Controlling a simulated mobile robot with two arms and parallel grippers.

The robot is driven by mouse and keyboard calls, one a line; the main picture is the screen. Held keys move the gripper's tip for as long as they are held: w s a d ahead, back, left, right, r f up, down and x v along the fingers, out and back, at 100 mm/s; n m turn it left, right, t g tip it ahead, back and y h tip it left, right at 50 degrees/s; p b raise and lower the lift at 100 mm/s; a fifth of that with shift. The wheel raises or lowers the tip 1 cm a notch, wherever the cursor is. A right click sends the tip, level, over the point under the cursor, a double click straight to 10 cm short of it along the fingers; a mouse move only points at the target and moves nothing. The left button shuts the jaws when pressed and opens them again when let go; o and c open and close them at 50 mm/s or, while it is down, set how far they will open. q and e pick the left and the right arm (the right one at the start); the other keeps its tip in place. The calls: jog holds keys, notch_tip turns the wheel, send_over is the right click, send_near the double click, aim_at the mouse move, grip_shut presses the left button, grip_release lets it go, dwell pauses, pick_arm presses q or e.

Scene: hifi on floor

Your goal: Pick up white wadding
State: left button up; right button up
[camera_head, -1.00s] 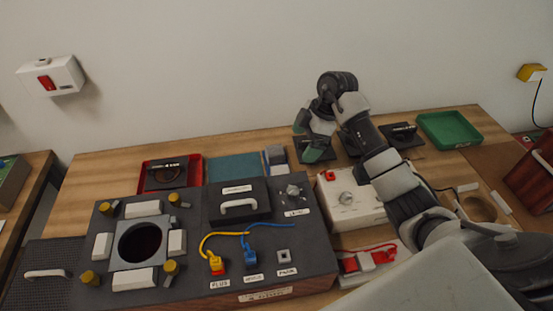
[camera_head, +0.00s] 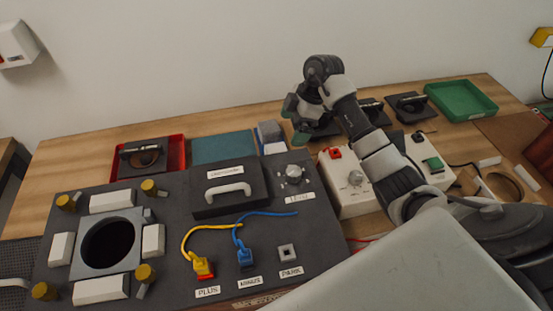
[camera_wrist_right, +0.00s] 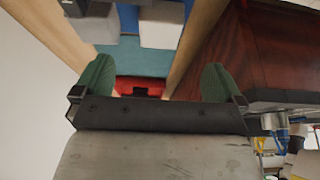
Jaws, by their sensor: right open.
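Nothing is between the fingertips (camera_wrist_right: 157,80) in the right wrist view. My left gripper is out of view.
The teal mat (camera_head: 223,148) and a red tray (camera_head: 176,152) lie left of the pile. The dark panel (camera_head: 140,205) with a handled lid (camera_head: 229,189) fills the front. A white box with a knob (camera_head: 355,200) and a green tray (camera_head: 485,97) are to the right.

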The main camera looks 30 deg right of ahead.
aim_at(278, 150)
jog(key=x, duration=1)
jog(key=shift+a, duration=0.1)
jog(key=c, duration=1)
jog(key=shift+r, duration=0.1)
